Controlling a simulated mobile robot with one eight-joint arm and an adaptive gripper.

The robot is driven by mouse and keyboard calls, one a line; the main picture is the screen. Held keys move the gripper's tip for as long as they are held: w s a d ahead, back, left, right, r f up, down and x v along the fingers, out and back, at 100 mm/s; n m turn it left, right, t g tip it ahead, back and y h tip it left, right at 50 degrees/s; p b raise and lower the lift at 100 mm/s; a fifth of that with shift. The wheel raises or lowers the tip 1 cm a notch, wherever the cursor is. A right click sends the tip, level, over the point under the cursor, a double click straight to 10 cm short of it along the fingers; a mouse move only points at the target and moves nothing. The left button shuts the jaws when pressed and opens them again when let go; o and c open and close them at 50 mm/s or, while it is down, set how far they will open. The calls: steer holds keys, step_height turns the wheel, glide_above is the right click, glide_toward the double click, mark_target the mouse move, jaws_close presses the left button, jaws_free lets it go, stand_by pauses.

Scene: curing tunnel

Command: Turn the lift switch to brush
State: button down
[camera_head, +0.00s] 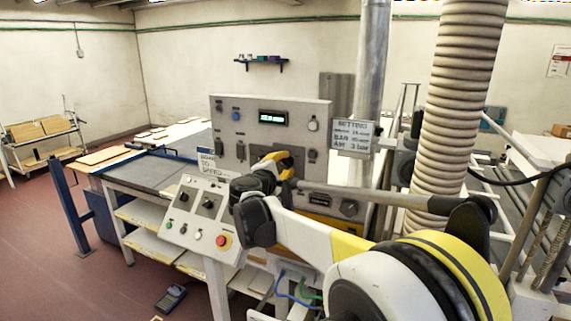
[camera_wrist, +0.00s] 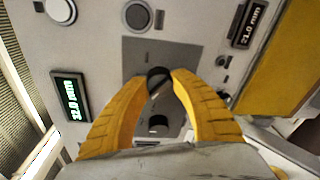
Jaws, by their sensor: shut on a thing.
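In the wrist view a small black rotary knob (camera_wrist: 158,84), which I take for the lift switch, sits on a darker grey plate (camera_wrist: 133,52) on the machine panel. Its position label cannot be read. My gripper (camera_wrist: 159,76) has its two yellow fingers closed around the knob, one on each side. The head view shows my gripper (camera_head: 284,161) from behind, at the front of the upright grey control panel (camera_head: 222,112). There my arm and fingers hide the knob.
A lit display (camera_wrist: 70,96) and a round dark knob (camera_wrist: 137,15) are near my fingers. Below left, a sloped control box (camera_head: 193,228) carries knobs and a red button (camera_head: 222,240). A thick ribbed hose (camera_head: 455,100) and a metal pipe (camera_head: 369,70) rise behind my arm.

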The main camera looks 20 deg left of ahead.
steer(key=shift+n, duration=0.3)
stand_by(0.4)
steer(key=c, duration=1)
jaws_free()
steer(key=shift+s, duration=0.1)
steer(key=s, duration=0.7)
steer(key=s+r, duration=0.1)
steer(key=s, duration=0.3)
steer(key=shift+s+a, duration=0.1)
steer(key=shift+s, duration=0.25)
